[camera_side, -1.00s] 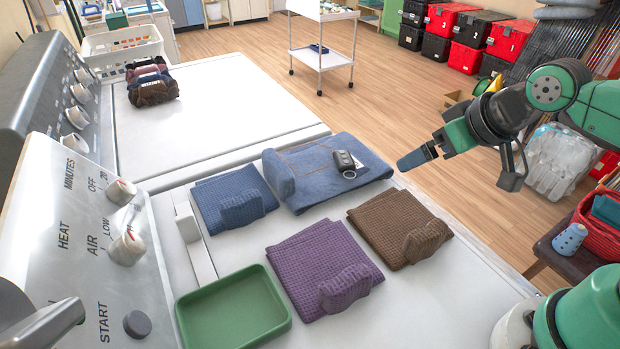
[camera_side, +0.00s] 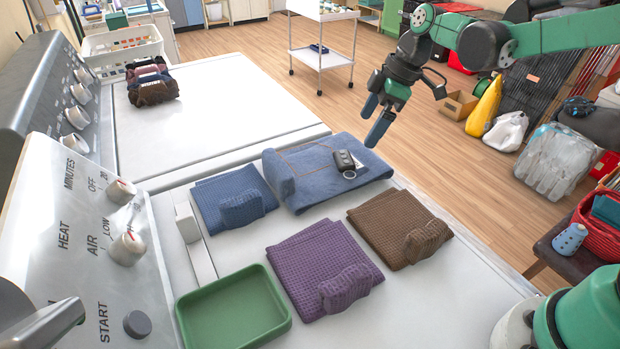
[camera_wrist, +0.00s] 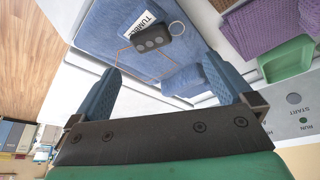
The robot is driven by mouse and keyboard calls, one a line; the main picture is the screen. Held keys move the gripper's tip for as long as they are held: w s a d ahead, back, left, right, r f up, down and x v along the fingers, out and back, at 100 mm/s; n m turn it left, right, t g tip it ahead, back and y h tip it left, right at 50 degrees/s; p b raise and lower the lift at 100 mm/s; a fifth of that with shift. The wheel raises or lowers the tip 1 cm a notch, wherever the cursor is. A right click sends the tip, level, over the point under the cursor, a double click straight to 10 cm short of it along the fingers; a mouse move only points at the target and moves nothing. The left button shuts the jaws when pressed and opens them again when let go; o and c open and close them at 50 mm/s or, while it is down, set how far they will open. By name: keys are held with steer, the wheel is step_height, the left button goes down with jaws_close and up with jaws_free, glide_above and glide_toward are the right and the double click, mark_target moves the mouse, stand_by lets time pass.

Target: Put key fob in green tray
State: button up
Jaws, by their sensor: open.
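The dark key fob (camera_side: 344,160) with a metal ring lies on the folded blue jeans (camera_side: 310,190) on the white machine top. In the wrist view the key fob (camera_wrist: 150,38) lies beside a white tag, with its ring to the right. The green tray (camera_side: 234,312) is empty at the front left of the machine top; it also shows at the right of the wrist view (camera_wrist: 287,58). My gripper (camera_side: 373,122) is open and empty, above and just right of the fob in the side view, fingers pointing down. In the wrist view my gripper's blue fingers (camera_wrist: 168,85) are apart.
A blue folded cloth (camera_side: 228,192), a purple one (camera_side: 300,262) and a brown one (camera_side: 390,215) lie around the jeans. A control panel with knobs (camera_side: 95,230) rises at the left. The second white machine top (camera_side: 220,105) behind is mostly clear.

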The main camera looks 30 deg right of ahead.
mark_target(346, 157)
steer(key=f+n, duration=0.1)
steer(key=w+f, duration=0.1)
steer(key=w+n, duration=0.1)
steer(key=shift+w+d+f+n+g+y, duration=0.15)
steer(key=shift+d+f+n+g+y, duration=0.15)
steer(key=shift+f+g+y, duration=0.1)
steer(key=shift+x, duration=2.9)
steer(key=c, duration=1.3)
steer(key=shift+o, duration=0.2)
steer(key=shift+r, duration=0.1)
